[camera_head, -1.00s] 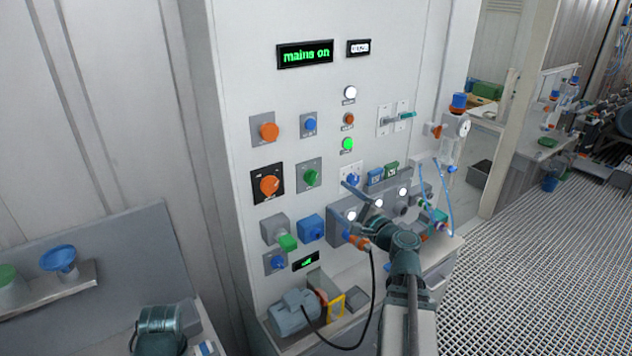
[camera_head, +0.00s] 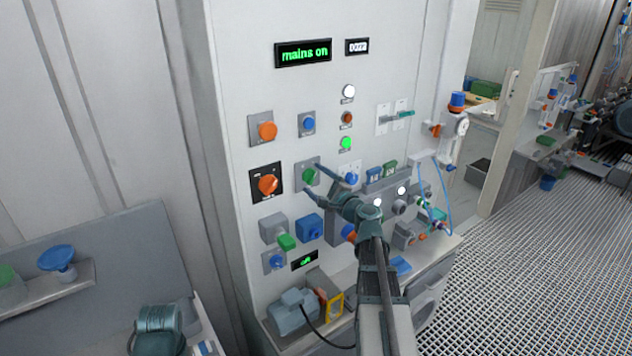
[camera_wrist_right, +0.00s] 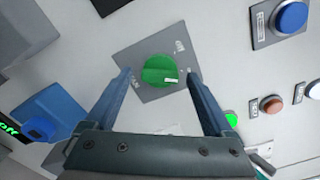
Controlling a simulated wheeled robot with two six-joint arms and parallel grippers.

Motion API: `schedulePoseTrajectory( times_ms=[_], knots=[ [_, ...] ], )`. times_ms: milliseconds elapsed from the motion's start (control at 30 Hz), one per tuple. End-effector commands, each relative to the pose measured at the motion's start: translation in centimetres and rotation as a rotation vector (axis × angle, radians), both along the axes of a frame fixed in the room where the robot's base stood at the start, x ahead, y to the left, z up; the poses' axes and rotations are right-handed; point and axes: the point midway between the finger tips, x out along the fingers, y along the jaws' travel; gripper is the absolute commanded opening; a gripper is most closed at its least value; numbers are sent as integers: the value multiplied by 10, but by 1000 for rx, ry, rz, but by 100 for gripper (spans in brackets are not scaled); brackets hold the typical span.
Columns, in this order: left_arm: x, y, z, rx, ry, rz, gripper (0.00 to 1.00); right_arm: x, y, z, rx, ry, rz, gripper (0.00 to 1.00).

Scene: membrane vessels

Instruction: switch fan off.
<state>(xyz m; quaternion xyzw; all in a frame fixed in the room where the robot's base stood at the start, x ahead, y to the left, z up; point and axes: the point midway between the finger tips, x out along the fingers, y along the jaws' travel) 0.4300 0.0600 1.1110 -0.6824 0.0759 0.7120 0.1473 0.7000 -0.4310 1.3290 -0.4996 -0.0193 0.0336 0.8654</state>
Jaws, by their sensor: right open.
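A green rotary knob (camera_head: 310,177) sits on a square grey plate on the front of the white cabinet. My left gripper is not seen.
Orange knobs (camera_head: 268,185) are left of the green knob and a blue button (camera_head: 308,123) is above. A blue block (camera_head: 310,226) and a green-tipped grey switch (camera_head: 286,242) are below. A lit display (camera_head: 303,51) reads "mains on". A small motor (camera_head: 294,312) stands on the ledge.

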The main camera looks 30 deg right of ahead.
Motion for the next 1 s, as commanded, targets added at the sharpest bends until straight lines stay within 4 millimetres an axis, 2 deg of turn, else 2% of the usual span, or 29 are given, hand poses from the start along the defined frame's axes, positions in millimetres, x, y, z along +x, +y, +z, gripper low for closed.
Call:
schedulePoseTrajectory(
  times_ms=[67, 533, 767, 1000],
  knots=[
    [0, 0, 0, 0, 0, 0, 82, 0, 0, 0, 0, 0, 0, 88],
    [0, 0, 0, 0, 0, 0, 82, 0, 0, 0, 0, 0, 1, 3],
    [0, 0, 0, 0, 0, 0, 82, 0, 0, 0, -21, -1, 1, 2],
    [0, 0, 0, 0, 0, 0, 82, -1, 0, 0, -146, -11, 1, 2]
  ],
)
